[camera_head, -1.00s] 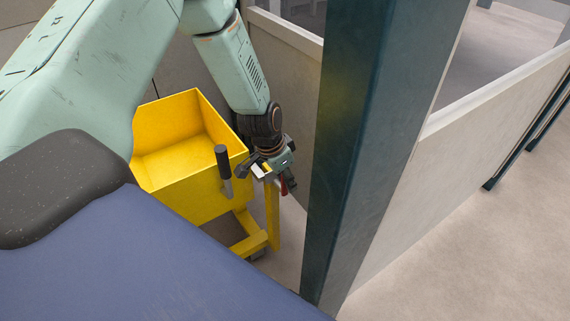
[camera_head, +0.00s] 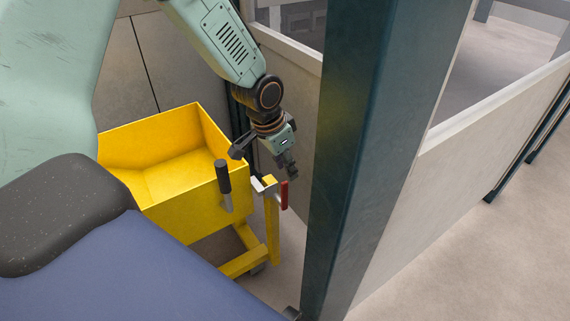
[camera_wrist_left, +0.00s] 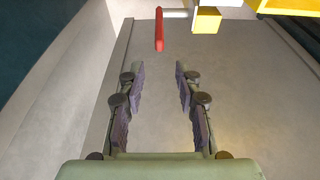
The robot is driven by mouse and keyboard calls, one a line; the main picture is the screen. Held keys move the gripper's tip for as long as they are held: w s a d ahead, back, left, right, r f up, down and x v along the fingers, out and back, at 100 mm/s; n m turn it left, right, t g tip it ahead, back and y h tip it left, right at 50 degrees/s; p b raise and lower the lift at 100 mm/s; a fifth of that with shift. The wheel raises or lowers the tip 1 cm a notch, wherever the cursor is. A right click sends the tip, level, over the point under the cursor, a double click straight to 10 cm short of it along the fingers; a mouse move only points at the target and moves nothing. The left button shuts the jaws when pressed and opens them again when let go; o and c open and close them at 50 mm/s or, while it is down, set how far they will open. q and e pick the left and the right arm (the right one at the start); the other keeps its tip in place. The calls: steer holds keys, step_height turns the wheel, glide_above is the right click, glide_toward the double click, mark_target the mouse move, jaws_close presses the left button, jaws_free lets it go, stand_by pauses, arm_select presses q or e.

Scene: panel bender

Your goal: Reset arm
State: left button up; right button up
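My left gripper (camera_head: 264,162) is open and empty, above and just behind the top of a yellow post in the head view. Its two fingers are spread apart in the left wrist view (camera_wrist_left: 158,95), with bare floor between them. A red handle (camera_head: 284,195) hangs at the post's top, below the gripper and apart from it. The red handle also shows beyond the fingertips in the left wrist view (camera_wrist_left: 159,29). My right gripper is in neither view.
A yellow bin cart (camera_head: 180,215) with a dark-gripped lever (camera_head: 223,184) stands left of the post. A dark green column (camera_head: 349,150) rises close to the right of the gripper. Pale panels (camera_head: 450,175) run behind it. Open floor (camera_head: 480,255) lies at the right.

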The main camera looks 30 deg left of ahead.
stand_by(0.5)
arm_select(q)
steer(key=shift+w+d+r, duration=0.1)
steer(key=shift+w, duration=0.15)
steer(key=s+d+f+n+t+p, duration=0.2)
steer(key=s+d+f+n+p, duration=0.25)
steer(key=s+d, duration=0.35)
steer(key=s+f+g+p, duration=0.2)
steer(key=s, duration=0.9)
steer(key=s+f+g+y+p, duration=0.1)
steer(key=s+g+p, duration=0.1)
steer(key=s, duration=1)
steer(key=shift+s+d+f+g, duration=0.15)
steer(key=shift+s+f+g, duration=0.1)
steer(key=shift+f+g, duration=0.15)
steer(key=shift+r, duration=0.1)
